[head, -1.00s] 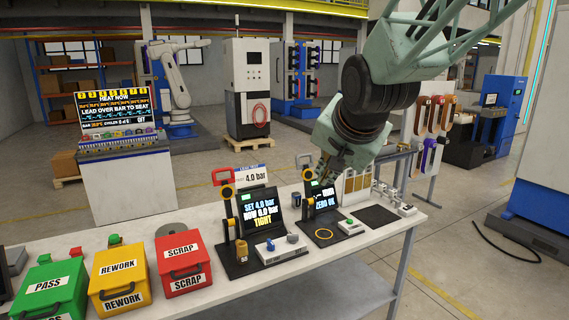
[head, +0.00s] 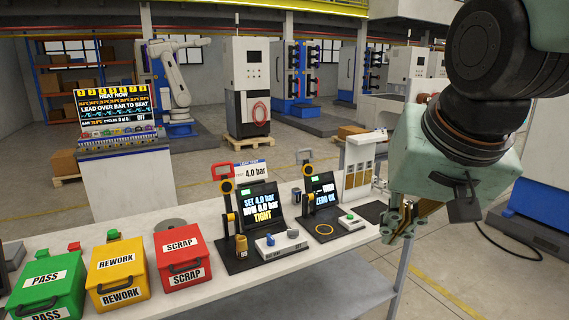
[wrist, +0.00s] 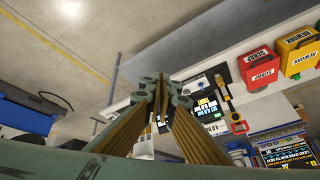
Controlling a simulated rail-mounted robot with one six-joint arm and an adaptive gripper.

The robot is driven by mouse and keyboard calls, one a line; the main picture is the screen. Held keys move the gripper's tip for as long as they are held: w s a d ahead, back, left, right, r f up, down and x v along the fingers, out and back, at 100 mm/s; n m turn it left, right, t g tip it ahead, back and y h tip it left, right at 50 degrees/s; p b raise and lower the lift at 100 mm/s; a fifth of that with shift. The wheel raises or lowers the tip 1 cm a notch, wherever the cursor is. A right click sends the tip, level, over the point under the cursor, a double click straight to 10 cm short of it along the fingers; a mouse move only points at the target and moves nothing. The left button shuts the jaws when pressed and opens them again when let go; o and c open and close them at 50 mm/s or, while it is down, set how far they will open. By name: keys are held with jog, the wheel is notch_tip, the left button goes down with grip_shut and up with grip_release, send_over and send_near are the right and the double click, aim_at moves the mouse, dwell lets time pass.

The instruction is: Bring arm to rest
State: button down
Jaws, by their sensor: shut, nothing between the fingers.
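My gripper (head: 392,232) is at the right in the head view, pointing down beside the right end of the workbench (head: 225,215). It is raised and apart from the bench items. Its fingers are shut with nothing between them. In the wrist view my gripper (wrist: 160,84) shows with its fingertips together, in front of the bench and its screens. My arm fills the upper right of the head view and hides part of the background.
Green PASS (head: 45,288), yellow REWORK (head: 117,274) and red SCRAP (head: 183,258) boxes stand at the bench's left. Two test stations with screens (head: 259,203) (head: 324,193) stand at its middle. A blue machine (head: 545,215) is at the right. Floor between is open.

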jog(key=s+d+f+n+g+b, duration=0.1)
jog(key=s+f, duration=0.1)
jog(key=s, duration=0.7)
jog(key=s+d+f+n+g, duration=0.1)
jog(key=s+f, duration=0.2)
jog(key=s, duration=0.6)
jog(key=shift+s+d+f+n+b, duration=0.15)
jog(key=shift+s+f+n+b, duration=0.05)
jog(key=shift+s+n+b, duration=0.2)
